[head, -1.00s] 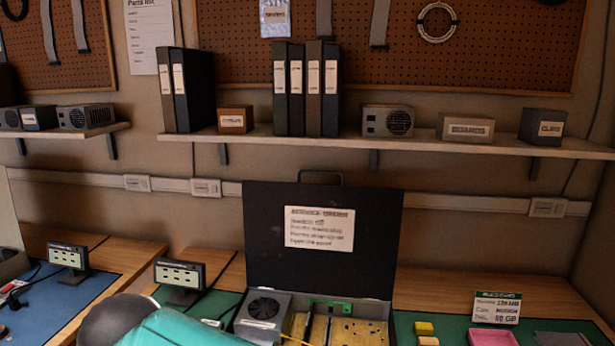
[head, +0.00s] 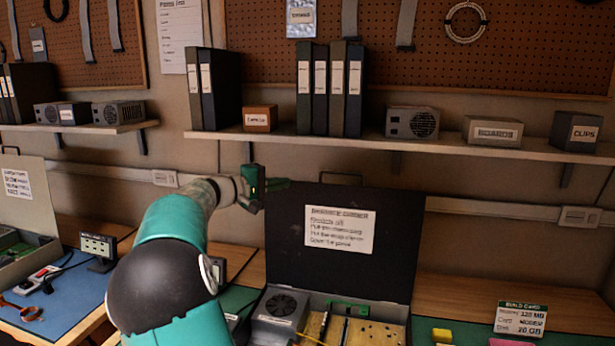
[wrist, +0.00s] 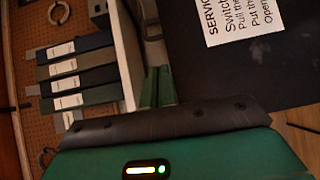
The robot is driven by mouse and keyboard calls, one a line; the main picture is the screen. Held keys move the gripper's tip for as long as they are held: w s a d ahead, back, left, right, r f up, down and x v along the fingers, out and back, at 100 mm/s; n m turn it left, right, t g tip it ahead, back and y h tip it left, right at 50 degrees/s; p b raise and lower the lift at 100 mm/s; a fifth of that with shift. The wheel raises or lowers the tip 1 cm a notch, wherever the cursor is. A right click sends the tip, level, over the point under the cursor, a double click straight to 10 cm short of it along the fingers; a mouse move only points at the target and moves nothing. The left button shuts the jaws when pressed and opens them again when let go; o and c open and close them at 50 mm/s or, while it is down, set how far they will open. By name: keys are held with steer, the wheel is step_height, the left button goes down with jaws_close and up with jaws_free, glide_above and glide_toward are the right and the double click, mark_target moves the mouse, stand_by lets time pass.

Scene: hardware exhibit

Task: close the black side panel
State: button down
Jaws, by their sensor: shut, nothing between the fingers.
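The black side panel (head: 290,240) stands upright and open at the back of a computer case (head: 270,318), with a white printed notice on its face and a handle on its top edge. It also shows at the upper right of the wrist view (wrist: 200,62). My gripper (head: 282,184) is shut and empty, at the height of the panel's top left corner. In the wrist view its green fingers (wrist: 158,87) lie together beside the panel's dark face. I cannot tell whether they touch it. The case's lower front is cut off by the frame.
A wall shelf (head: 440,150) with binders (head: 330,88) and boxes runs behind and above the panel. A build card (head: 521,318) and a yellow block (head: 441,336) sit right of the case. A small display (head: 98,248) stands at the left.

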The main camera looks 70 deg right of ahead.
steer(key=x, duration=0.7)
steer(key=r+x, duration=0.1)
steer(key=x, duration=0.2)
steer(key=shift+d, duration=0.35)
steer(key=shift+a, duration=0.1)
